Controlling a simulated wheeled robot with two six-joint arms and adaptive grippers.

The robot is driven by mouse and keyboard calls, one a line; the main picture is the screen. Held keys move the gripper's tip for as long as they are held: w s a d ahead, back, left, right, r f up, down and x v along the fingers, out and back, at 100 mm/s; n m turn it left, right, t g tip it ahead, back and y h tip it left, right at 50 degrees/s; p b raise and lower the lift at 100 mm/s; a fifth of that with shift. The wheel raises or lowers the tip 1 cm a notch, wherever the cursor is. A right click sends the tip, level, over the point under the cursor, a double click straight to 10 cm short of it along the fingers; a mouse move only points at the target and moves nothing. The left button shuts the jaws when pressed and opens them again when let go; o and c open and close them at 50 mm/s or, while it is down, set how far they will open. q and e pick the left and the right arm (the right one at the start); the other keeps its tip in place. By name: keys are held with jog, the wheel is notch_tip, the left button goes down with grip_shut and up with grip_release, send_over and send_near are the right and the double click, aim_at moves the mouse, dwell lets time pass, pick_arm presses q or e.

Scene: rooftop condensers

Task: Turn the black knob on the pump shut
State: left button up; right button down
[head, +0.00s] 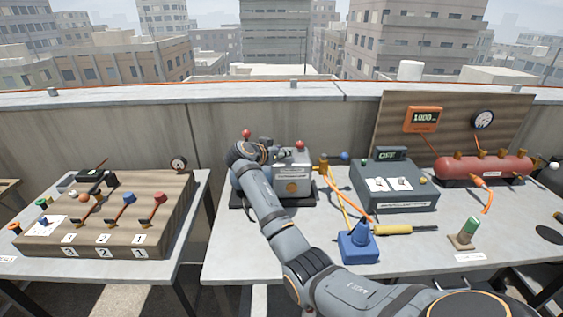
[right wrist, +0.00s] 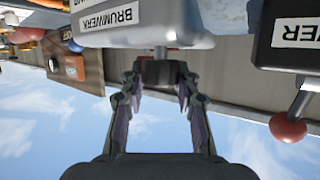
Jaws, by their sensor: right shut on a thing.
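The pump (head: 294,170) is a light grey unit on a black base on the right table, with red balls on top and an orange round badge on its front. In the right wrist view, which looks upside down, its pale body (right wrist: 200,38) carries a BRUMWERK label. The black knob (right wrist: 160,71) sits on a short stem from that body. My right gripper (right wrist: 160,82) is shut on the black knob, one finger at each side. In the head view my right gripper (head: 262,150) is at the pump's top left, and my arm hides the knob and part of the pump. My left gripper is not in view.
Right of the pump stand a brass valve (head: 323,166), a dark box reading OFF (head: 396,190), a blue cone-topped block (head: 358,245) and a red tank (head: 485,168). A lever board (head: 105,225) is on the left table. A parapet wall (head: 80,130) runs behind.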

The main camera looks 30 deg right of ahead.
jog(key=shift+f+m+g+h+b, duration=0.1)
jog(key=shift+m+g+h+b, duration=0.2)
jog(key=shift+m+g+b, duration=1)
jog(key=c, duration=1)
grip_release()
jog(key=shift+o, duration=0.2)
jog(key=shift+a, duration=0.15)
jog(key=v, duration=1.1)
jog(key=shift+a, duration=0.35)
